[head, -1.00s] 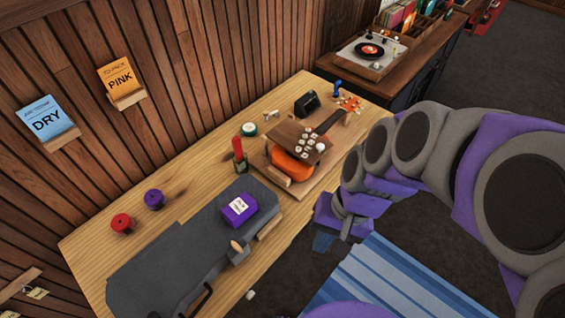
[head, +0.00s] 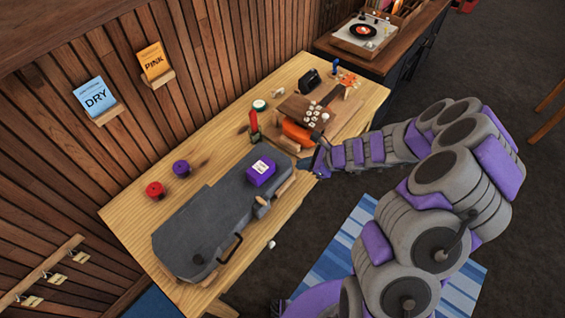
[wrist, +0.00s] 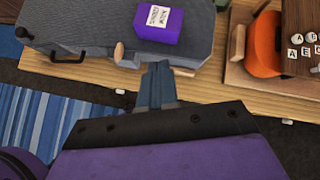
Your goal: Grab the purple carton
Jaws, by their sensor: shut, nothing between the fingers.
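The purple carton (head: 261,172) has a white label on top and lies on the grey instrument case (head: 205,222) on the wooden workbench. The carton also shows in the wrist view (wrist: 158,24), a little beyond my fingertips. My gripper (wrist: 158,68) is shut and empty, its blue-grey fingers together at the bench's front edge, apart from the carton. In the head view my gripper (head: 304,164) is small, to the right of the carton.
A wooden knob (wrist: 120,52) sticks out at the case's front, left of my fingers. An orange ukulele (head: 298,131) on a wooden board lies right of the carton. Red (head: 155,189) and purple (head: 181,168) spools stand behind the case. A blue striped rug (head: 345,245) lies on the floor.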

